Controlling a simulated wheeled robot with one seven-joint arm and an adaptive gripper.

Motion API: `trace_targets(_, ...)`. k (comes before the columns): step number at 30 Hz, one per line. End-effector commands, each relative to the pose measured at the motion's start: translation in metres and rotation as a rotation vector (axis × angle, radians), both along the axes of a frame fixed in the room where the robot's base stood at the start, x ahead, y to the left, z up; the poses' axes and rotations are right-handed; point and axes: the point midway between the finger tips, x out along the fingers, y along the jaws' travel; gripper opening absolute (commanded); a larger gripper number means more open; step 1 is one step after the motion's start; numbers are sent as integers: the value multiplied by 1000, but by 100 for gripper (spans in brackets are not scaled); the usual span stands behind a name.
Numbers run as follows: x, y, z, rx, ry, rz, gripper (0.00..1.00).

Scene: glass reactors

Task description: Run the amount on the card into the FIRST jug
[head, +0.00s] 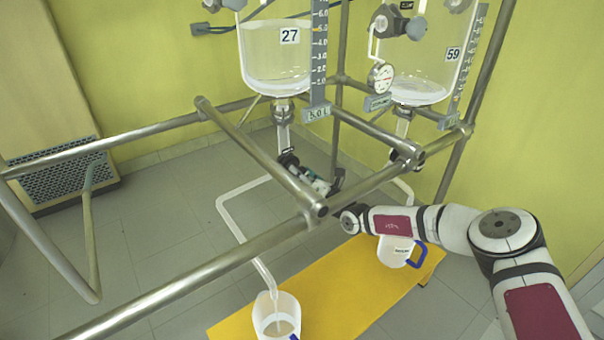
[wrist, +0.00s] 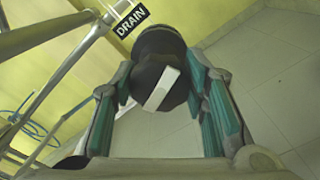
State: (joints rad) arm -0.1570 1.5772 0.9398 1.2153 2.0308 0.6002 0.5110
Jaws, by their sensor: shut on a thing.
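My gripper (wrist: 160,95) is shut on the black drain valve knob (wrist: 158,50), which has a white bar on its face and a DRAIN tag (wrist: 130,20) beside it. In the head view my gripper (head: 296,167) is below vessel 27 (head: 275,70), partly behind the frame rail. Vessel 27 holds clear liquid, with a scale (head: 320,60) on its right and a plate reading 5.0 L (head: 317,114). A white hose (head: 235,215) runs down into the front jug (head: 284,303), which has some liquid inside. I cannot read a name on this jug.
Vessel 59 (head: 415,75) hangs at the right, with little liquid showing. A second jug (head: 396,250) with a blue handle stands below it on the yellow bench (head: 340,285). Metal rails (head: 190,277) cross in front. Grey floor is open at left.

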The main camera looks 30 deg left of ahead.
Motion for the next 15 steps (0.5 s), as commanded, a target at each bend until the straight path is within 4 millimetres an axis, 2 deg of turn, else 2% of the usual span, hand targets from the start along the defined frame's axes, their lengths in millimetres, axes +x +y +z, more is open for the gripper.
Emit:
trace_targets(6, 0, 0, -1, 63, 156, 0, 12)
trace_targets(15, 0, 0, -2, 117, 289, 1, 12)
